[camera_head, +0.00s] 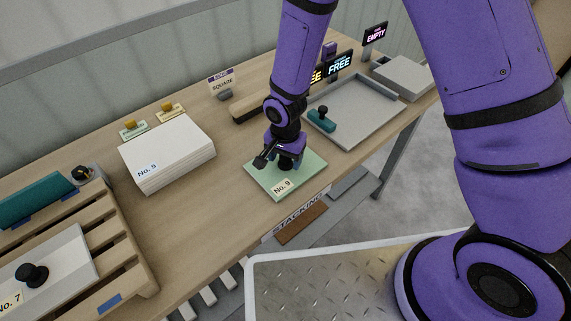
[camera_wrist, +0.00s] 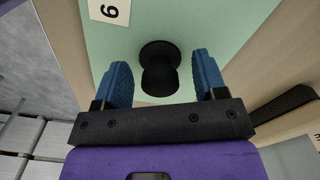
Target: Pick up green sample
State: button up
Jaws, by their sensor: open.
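The green sample (camera_head: 258,181) is a flat pale green plate labelled No. 9, lying on the wooden table. It also fills the upper middle of the wrist view (camera_wrist: 215,35). A black knob (camera_wrist: 160,68) stands up from its face. My gripper (camera_head: 283,160) is over the plate, pointing down. In the wrist view my gripper (camera_wrist: 160,80) is open, with one blue finger on each side of the knob. Gaps show between the knob and both fingers. In the head view the knob is mostly hidden by my gripper.
A stack of white plates (camera_head: 165,155) labelled No. 5 is to the left. A grey tray (camera_head: 365,125) with a teal block (camera_head: 320,121) is to the right. A wooden pallet (camera_head: 125,255) holds a plate labelled No. 7. Bare table lies between the stack and the green plate.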

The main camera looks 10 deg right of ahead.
jog(key=c, duration=1.1)
jog(key=shift+r, duration=0.1)
